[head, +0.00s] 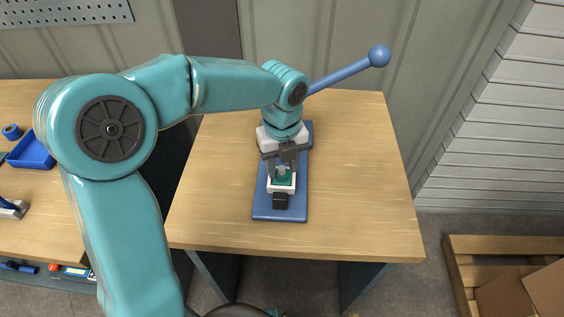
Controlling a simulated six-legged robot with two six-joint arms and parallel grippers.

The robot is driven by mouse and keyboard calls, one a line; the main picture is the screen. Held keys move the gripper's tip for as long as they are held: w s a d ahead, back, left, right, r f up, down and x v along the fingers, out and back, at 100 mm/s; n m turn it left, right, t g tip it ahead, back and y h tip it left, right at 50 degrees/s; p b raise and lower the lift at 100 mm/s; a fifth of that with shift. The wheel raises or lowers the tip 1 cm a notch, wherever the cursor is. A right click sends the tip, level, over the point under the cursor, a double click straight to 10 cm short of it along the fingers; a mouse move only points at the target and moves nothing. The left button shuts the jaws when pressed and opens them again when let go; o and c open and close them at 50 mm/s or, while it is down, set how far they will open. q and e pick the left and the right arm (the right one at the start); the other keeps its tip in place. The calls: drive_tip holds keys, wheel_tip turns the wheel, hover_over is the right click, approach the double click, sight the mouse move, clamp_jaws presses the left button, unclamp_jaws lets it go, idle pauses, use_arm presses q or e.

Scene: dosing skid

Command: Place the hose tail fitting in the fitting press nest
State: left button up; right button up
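The fitting press (259,206) is a blue base plate on the wooden table, with a blue lever ending in a ball. Its nest (274,189) is a white block with a teal insert, near the front of the plate, with a black block in front. My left gripper (284,170) points down right over the nest, its dark fingers on either side of a small greyish piece, likely the hose tail fitting (283,170). The piece is at the teal insert; I cannot tell whether it is seated or whether the fingers touch it. My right gripper is not in view.
The lever (345,73) rises to the back right, close to my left wrist. The table (365,180) is clear around the press. A side bench at left holds a blue tray (32,152) and a blue ring (12,131). A pallet (490,246) with cardboard boxes lies at right.

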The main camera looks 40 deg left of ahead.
use_arm(q)
drive_tip(key=shift+r, duration=0.3)
wheel_tip(320, 180, up, 12)
drive_tip(key=p, duration=0.2)
drive_tip(key=shift+f, duration=0.1)
idle(0.4)
